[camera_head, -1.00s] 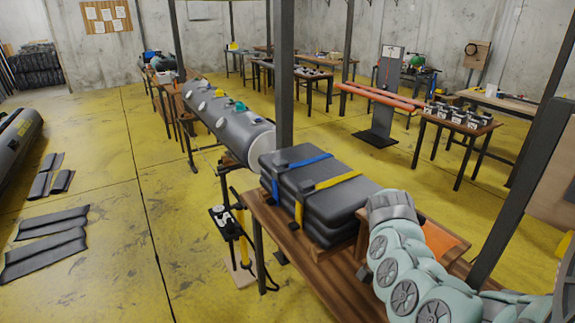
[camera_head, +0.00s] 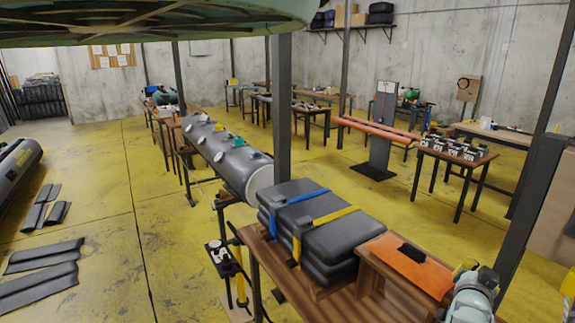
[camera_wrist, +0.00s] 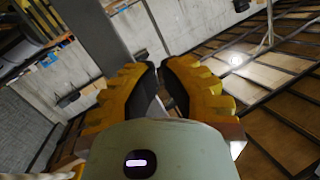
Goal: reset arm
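My gripper (camera_wrist: 160,82) fills the middle of the wrist view. Its two yellow fingers with dark pads stand apart with a narrow gap, and nothing shows between them. Beyond them are a concrete wall and a brown panelled surface with dark beams, seen tilted. In the head view, a pale green-grey part of my arm (camera_head: 472,302) shows at the lower right, beside the wooden bench. A small yellow piece (camera_head: 464,268) is next to it; I cannot tell whether it belongs to my gripper.
A wooden bench (camera_head: 262,258) holds stacked dark folded bundles (camera_head: 325,243) with blue and yellow straps. Beside them is an orange panel (camera_head: 408,268) with a black patch. A grey tube (camera_head: 222,155) lies behind a post. A large green curved thing (camera_head: 150,32) hangs overhead. Yellow floor at left is partly clear.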

